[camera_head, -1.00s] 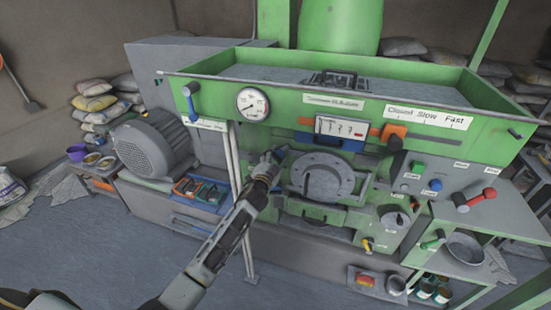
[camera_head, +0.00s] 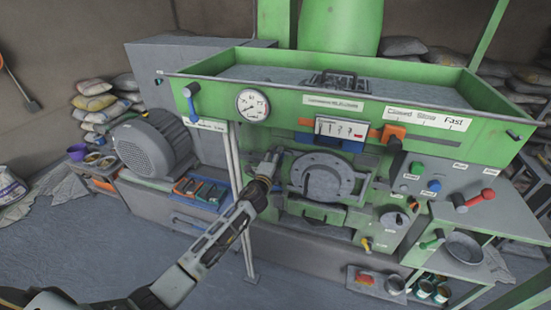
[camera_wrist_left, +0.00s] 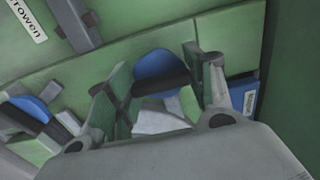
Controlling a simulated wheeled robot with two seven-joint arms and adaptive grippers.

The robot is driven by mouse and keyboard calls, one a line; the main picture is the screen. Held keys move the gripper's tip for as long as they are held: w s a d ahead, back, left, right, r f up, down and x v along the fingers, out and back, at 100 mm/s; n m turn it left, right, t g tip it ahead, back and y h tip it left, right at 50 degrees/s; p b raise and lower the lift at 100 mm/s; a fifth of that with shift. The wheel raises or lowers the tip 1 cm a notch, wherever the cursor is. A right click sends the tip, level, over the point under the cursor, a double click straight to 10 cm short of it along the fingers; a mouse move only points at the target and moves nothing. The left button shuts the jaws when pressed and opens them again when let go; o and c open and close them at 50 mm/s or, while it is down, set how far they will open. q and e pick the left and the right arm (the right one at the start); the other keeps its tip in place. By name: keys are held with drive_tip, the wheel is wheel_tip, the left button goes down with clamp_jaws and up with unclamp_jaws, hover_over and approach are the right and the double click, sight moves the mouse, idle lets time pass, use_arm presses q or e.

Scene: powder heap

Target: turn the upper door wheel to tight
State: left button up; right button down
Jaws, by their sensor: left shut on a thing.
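My left gripper (camera_head: 272,158) reaches from the lower left to the left side of the round grey door (camera_head: 322,178) on the green machine. In the left wrist view its fingers (camera_wrist_left: 165,88) stand on either side of a blue and dark door wheel (camera_wrist_left: 160,68) and are closed on it. The gripper covers most of this wheel in the head view. A second blue knob (camera_wrist_left: 30,108) shows at the left of the wrist view. My right gripper is not in view.
A blue label (camera_wrist_left: 250,101) is beside the right finger. A control panel with an orange slider (camera_head: 394,133) is above the door. A grey motor (camera_head: 150,148) stands to the left, and a red-handled lever (camera_head: 488,196) to the right. A thin post (camera_head: 235,160) stands left of the gripper.

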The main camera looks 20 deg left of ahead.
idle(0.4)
use_arm(q)
drive_tip(key=o, duration=1)
drive_tip(key=shift+o, duration=0.2)
drive_tip(key=shift+s, duration=0.2)
drive_tip(key=s, duration=1.1)
drive_tip(key=shift+s+a, duration=0.2)
drive_tip(key=shift+s, duration=0.15)
drive_tip(key=shift+d+n, duration=0.1)
drive_tip(key=shift+n, duration=0.2)
